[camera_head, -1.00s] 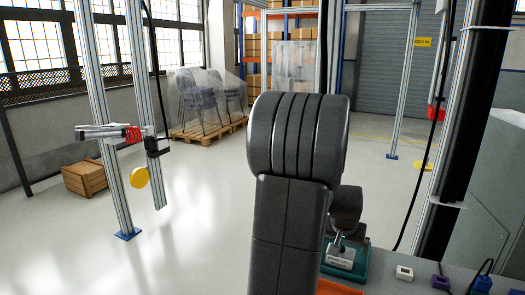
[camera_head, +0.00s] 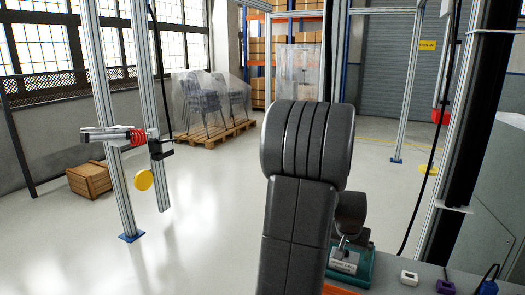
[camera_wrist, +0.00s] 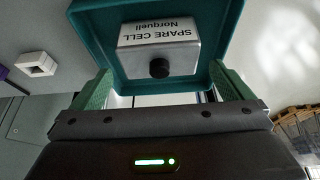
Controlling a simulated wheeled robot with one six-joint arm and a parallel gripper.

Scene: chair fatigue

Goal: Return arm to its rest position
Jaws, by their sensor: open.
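My gripper (camera_wrist: 155,100) is open in the wrist view, with its two green fingers apart. Between and beyond the fingers is a silver block labelled "SPARE CELL Norquell" (camera_wrist: 150,55) with a black knob, sitting in a teal tray (camera_wrist: 228,20). The tray (camera_head: 363,270) and the labelled block (camera_head: 343,262) also show in the head view at the lower right, partly behind my arm. In the head view my dark arm is folded upright at the centre and hides the gripper fingers. I cannot tell the exact gap between fingers and block.
A grey bench (camera_head: 420,272) holds a small white square piece (camera_head: 409,278) and a purple piece (camera_head: 445,286). Wrapped chairs (camera_head: 205,105) stand on a pallet behind. The floor between is open.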

